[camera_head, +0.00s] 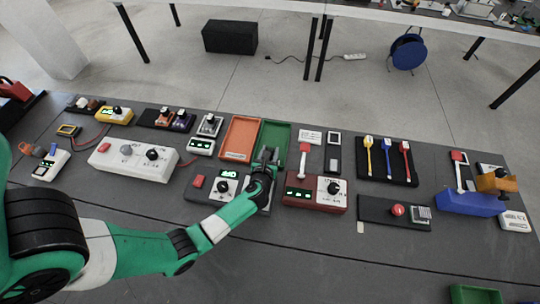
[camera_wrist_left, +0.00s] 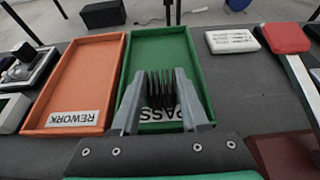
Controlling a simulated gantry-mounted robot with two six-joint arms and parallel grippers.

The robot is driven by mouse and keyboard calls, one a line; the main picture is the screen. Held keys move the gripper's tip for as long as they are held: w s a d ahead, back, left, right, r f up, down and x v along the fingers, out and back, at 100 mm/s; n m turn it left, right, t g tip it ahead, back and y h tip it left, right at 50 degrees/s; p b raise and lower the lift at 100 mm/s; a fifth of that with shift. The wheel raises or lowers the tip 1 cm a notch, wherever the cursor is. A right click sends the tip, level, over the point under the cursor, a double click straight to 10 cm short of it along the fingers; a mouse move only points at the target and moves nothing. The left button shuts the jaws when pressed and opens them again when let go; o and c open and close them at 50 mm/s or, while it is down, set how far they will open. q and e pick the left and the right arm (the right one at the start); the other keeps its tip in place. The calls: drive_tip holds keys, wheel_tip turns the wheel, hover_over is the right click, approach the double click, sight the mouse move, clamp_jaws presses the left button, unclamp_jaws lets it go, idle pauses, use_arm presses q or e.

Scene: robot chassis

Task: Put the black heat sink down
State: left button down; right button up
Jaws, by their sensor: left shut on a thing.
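My left gripper (camera_wrist_left: 160,112) is shut on the black heat sink (camera_wrist_left: 158,88), whose upright fins show between the fingers in the left wrist view. It holds the heat sink over the green tray (camera_wrist_left: 178,42), which has a PASS label partly hidden behind the fingers. In the head view my left gripper (camera_head: 266,162) is at the near part of the green tray (camera_head: 275,132), and the heat sink is hard to make out. I cannot tell whether the heat sink touches the tray floor. My right gripper is not in view.
An orange tray (camera_head: 240,138) labelled REWORK (camera_wrist_left: 73,119) stands directly left of the green tray. A grey device with a green display (camera_head: 225,187) and a dark red device (camera_head: 314,194) stand near the gripper. A white box (camera_head: 132,158) is farther left. The table's near strip is mostly clear.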

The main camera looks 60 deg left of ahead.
use_arm(q)
drive_tip(key=shift+f, duration=0.2)
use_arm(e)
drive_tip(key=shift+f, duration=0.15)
use_arm(q)
drive_tip(key=shift+f, duration=0.15)
drive_tip(key=shift+c, duration=2.1)
unclamp_jaws()
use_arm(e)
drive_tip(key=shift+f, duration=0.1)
use_arm(q)
drive_tip(key=shift+s+d+r+p, duration=0.1)
drive_tip(key=shift+d+r+p, duration=0.05)
drive_tip(key=shift+r+p, duration=0.2)
drive_tip(key=p+v, duration=0.3)
drive_tip(key=v, duration=0.8)
drive_tip(key=shift+s+d+p, duration=0.3)
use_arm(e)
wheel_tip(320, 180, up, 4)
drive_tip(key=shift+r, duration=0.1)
